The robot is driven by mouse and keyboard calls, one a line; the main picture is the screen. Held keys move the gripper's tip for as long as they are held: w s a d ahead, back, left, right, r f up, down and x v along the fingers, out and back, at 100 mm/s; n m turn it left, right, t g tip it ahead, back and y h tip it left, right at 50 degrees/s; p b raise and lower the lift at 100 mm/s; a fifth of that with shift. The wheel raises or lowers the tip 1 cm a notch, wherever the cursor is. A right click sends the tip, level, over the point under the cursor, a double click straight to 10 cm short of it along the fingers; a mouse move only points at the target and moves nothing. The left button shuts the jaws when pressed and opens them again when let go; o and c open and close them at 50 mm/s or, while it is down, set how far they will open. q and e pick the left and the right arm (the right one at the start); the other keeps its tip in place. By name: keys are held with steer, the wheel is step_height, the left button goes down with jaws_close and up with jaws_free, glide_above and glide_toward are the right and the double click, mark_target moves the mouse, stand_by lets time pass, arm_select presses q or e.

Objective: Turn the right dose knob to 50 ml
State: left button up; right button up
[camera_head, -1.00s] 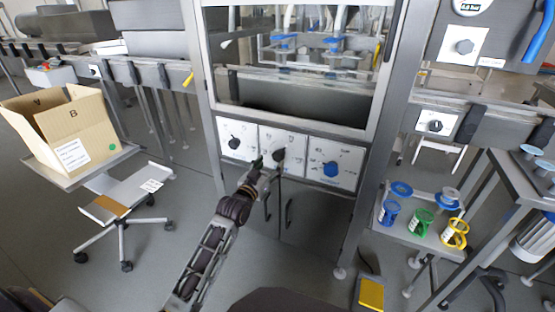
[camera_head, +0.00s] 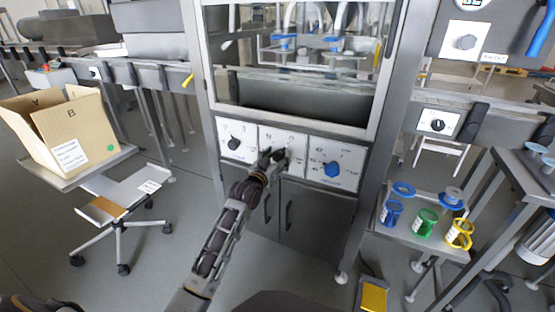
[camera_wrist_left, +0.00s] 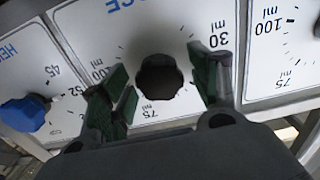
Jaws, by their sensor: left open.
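The right dose knob is the black knob (camera_head: 285,155) on the middle white panel of the machine; my left gripper partly hides it. In the left wrist view the black knob (camera_wrist_left: 160,77) sits between the two dark green fingers, with dose marks of 30, 75 and 100 ml around it. I cannot tell which mark it points to. My left gripper (camera_head: 271,157) is open, one finger on each side of the knob, and it also shows in the left wrist view (camera_wrist_left: 163,72). Gaps show between fingers and knob. My right gripper is not in view.
Another black knob (camera_head: 234,143) is on the left panel and a blue knob (camera_head: 331,169) on the right panel. Cabinet doors with handles lie below. A cardboard box (camera_head: 68,135) stands at the left; a small table (camera_head: 425,240) with coloured holders stands at the right.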

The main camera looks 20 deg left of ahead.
arm_select(q)
steer(key=shift+w, duration=0.1)
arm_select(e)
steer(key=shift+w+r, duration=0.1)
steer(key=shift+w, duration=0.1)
arm_select(q)
steer(key=shift+c, duration=0.6)
steer(key=c, duration=0.9)
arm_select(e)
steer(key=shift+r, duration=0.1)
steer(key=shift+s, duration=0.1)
arm_select(q)
steer(key=shift+p, duration=0.35)
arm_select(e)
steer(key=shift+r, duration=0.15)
